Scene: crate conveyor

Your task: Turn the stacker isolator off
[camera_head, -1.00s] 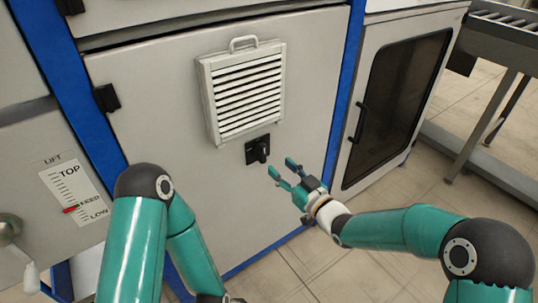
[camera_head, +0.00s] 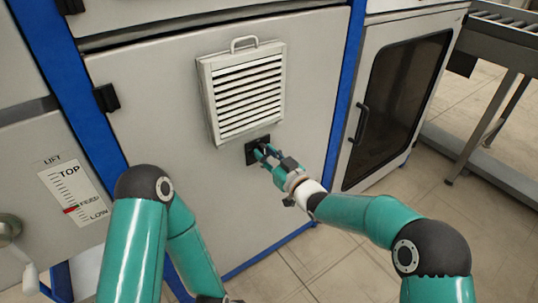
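The isolator (camera_head: 251,155) is a small black switch plate on the grey cabinet door, below the louvred vent. My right gripper (camera_head: 264,153) is at the switch, its teal fingertips on or just in front of the knob. The fingers hide most of the knob, so its turned position cannot be read. The gap between the fingers is small, and I cannot tell whether they grip the knob. My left arm hangs in front of the cabinet at lower left, and its gripper is mostly below the picture edge.
A louvred vent (camera_head: 247,95) with a handle sits above the switch. A lift scale (camera_head: 73,194) with a red pointer and a crank (camera_head: 12,229) are at left. A dark-windowed door (camera_head: 398,112) and a conveyor (camera_head: 505,35) stand at right. The floor at lower right is clear.

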